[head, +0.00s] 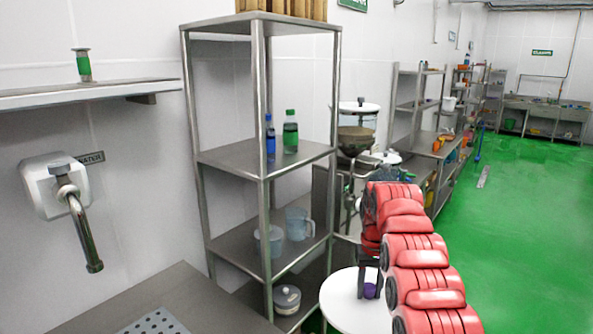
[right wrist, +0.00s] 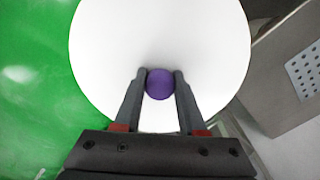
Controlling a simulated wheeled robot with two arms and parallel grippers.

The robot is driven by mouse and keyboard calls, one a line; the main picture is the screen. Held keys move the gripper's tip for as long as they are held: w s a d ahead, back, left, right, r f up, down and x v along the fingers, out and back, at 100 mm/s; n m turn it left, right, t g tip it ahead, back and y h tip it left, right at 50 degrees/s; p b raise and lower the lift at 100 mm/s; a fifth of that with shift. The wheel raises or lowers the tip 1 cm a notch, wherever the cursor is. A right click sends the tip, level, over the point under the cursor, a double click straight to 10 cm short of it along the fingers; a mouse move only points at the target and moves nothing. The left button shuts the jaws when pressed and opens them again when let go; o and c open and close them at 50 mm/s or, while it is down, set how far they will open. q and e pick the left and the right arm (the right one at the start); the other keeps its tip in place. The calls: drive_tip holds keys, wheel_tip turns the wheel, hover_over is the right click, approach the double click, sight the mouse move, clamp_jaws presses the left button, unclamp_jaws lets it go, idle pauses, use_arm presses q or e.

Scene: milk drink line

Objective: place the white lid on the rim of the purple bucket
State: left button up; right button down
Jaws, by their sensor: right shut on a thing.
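The white lid (head: 343,306) is a wide flat disc with a purple knob (head: 370,290) in its middle. It hangs at the lower middle of the head view, in front of the metal shelf. My right gripper (head: 369,282) is shut on the lid's knob from above. In the right wrist view the two dark fingers (right wrist: 160,78) press on both sides of the purple knob (right wrist: 160,86), and the white disc (right wrist: 155,30) spreads out beyond them. I do not make out the purple bucket in either view. My left gripper is not in view.
A tall metal shelf (head: 262,172) with bottles, jugs and a pot stands left of the lid. A metal counter (head: 135,300) with a perforated drain is at the lower left. Equipment and more shelves line the wall behind. The green floor (head: 520,230) is open at right.

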sight(367, 308)
drive_tip(key=shift+a, duration=0.1)
drive_tip(key=shift+s+a+f, duration=0.1)
drive_tip(key=shift+s, duration=0.05)
drive_tip(key=shift+s+a+f, duration=0.15)
drive_tip(key=shift+s+f, duration=0.35)
drive_tip(key=shift+s, duration=0.2)
drive_tip(key=shift+s+a+f, duration=0.1)
drive_tip(key=shift+s+f, duration=0.35)
drive_tip(key=shift+s, duration=0.2)
wheel_tip(367, 308, down, 3)
drive_tip(key=b, duration=0.2)
drive_tip(key=shift+s+d+r+b, duration=0.1)
drive_tip(key=shift+s+b, duration=0.05)
drive_tip(key=shift+b, duration=0.25)
drive_tip(key=shift+f, duration=0.3)
drive_tip(key=shift+r, duration=0.15)
